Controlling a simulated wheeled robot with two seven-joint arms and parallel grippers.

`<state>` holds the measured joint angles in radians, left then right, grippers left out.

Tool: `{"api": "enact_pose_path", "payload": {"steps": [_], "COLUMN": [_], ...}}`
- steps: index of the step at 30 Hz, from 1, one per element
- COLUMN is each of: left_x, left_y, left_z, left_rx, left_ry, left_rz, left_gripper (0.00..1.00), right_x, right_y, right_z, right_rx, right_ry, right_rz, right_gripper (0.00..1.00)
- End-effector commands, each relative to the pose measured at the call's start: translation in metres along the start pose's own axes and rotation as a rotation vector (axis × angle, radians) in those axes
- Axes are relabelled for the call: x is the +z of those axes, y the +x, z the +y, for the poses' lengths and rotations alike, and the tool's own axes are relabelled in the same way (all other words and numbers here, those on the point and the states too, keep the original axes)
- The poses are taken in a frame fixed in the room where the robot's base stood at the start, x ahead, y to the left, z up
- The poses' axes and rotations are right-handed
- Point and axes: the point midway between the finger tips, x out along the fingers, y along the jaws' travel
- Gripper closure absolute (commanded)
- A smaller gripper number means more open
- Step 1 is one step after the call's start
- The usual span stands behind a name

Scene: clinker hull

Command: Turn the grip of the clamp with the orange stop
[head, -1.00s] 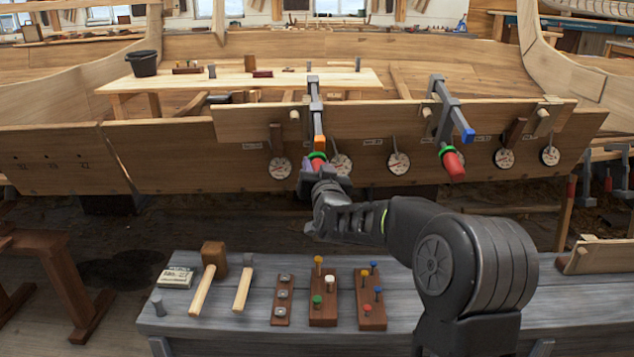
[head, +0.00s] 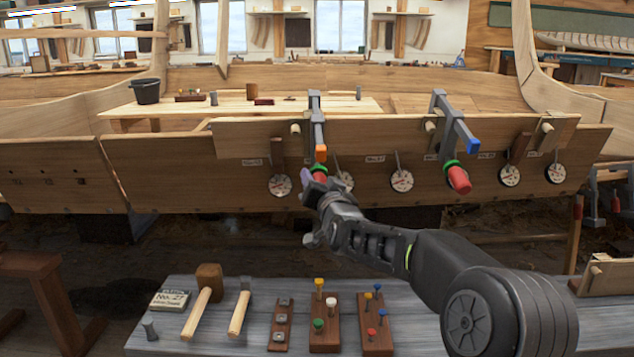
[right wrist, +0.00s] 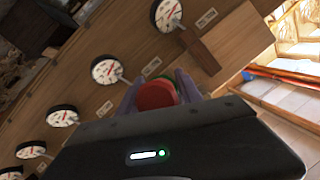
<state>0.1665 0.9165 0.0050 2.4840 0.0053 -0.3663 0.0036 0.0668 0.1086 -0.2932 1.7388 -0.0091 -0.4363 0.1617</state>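The clamp with the orange stop (head: 321,153) hangs over the top edge of the hull plank, its grey bar (head: 316,120) running down the front. Its red grip (head: 319,173) is below the stop, partly hidden by my right gripper (head: 313,182). In the right wrist view the red grip (right wrist: 157,96) lies between the two fingers of my right gripper (right wrist: 158,88), which appear closed against its sides; a green collar shows behind it. A second clamp with a blue stop (head: 473,145) and its own red grip (head: 459,179) is to the right. My left gripper is out of view.
Several round dials (head: 402,181) hang along the plank (head: 230,190), one close behind my gripper. Below, a grey bench (head: 260,290) holds a mallet (head: 205,297), a hammer (head: 240,312) and wooden blocks with coloured pegs (head: 325,322). A bucket (head: 145,91) stands on the board behind.

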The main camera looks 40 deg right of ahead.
Motion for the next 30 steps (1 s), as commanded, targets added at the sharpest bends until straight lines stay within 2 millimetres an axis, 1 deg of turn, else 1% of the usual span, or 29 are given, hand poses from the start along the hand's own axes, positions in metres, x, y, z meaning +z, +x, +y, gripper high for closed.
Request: {"api": "enact_pose_path", "payload": {"steps": [1,4,5,12,16,20,27,30], "left_x": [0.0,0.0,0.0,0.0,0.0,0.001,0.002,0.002], "left_y": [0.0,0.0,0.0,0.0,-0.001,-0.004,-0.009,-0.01], "left_z": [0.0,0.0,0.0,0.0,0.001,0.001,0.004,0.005], "left_rx": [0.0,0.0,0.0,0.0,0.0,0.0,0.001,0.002], "left_ry": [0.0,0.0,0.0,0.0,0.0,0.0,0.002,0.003], "left_rz": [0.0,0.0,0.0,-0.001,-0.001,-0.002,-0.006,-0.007], "left_gripper": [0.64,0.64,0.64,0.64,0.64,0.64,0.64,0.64], "right_x": [0.0,0.0,0.0,0.0,-0.001,-0.002,-0.002,-0.001], "right_y": [0.0,0.0,0.0,-0.001,-0.007,-0.024,-0.063,-0.074], "right_z": [0.0,0.0,0.0,0.0,-0.001,-0.001,-0.001,0.0], "right_rx": [0.0,0.0,0.0,0.0,-0.001,-0.001,-0.001,0.0], "right_ry": [0.0,-0.001,-0.001,-0.001,-0.001,0.001,0.001,0.0], "right_rz": [0.0,0.0,0.0,0.001,0.001,0.001,0.002,0.0], "right_gripper": [0.53,0.45,0.44,0.44,0.44,0.44,0.44,0.44]}}
